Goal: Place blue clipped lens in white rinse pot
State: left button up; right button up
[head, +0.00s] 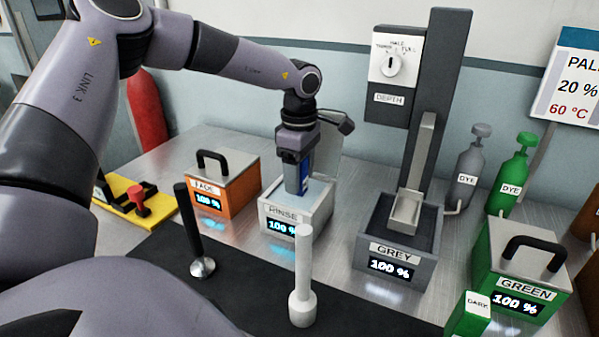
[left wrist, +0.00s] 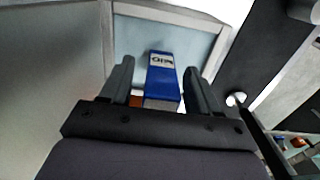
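The white rinse pot (head: 290,224), labelled RINSE and reading 100 %, stands open mid-table with pale blue liquid inside. My left gripper (head: 298,188) points down over it, fingertips close to the liquid. The blue clip (head: 306,172) is upright between the fingers, its lower end at or in the pot; the exact depth is hidden. In the left wrist view the blue clip (left wrist: 163,78) shows between the left gripper's fingers (left wrist: 158,82), with gaps on both sides, so the gripper looks open around it. The lens itself is not clearly visible. My right gripper is out of view.
The orange FADE pot (head: 228,192) is closed, left of the rinse pot. The GREY pot (head: 375,253) stands right under a tall column (head: 438,100); the closed GREEN pot (head: 518,282) is farther right. A black-handled tool (head: 195,235) and a white one (head: 303,275) stand in front.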

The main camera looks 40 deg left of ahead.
pick_arm(q)
jog(key=shift+r, duration=0.1)
notch_tip(320, 180, up, 12)
jog(key=shift+r, duration=0.1)
dwell(0.4)
dwell(0.6)
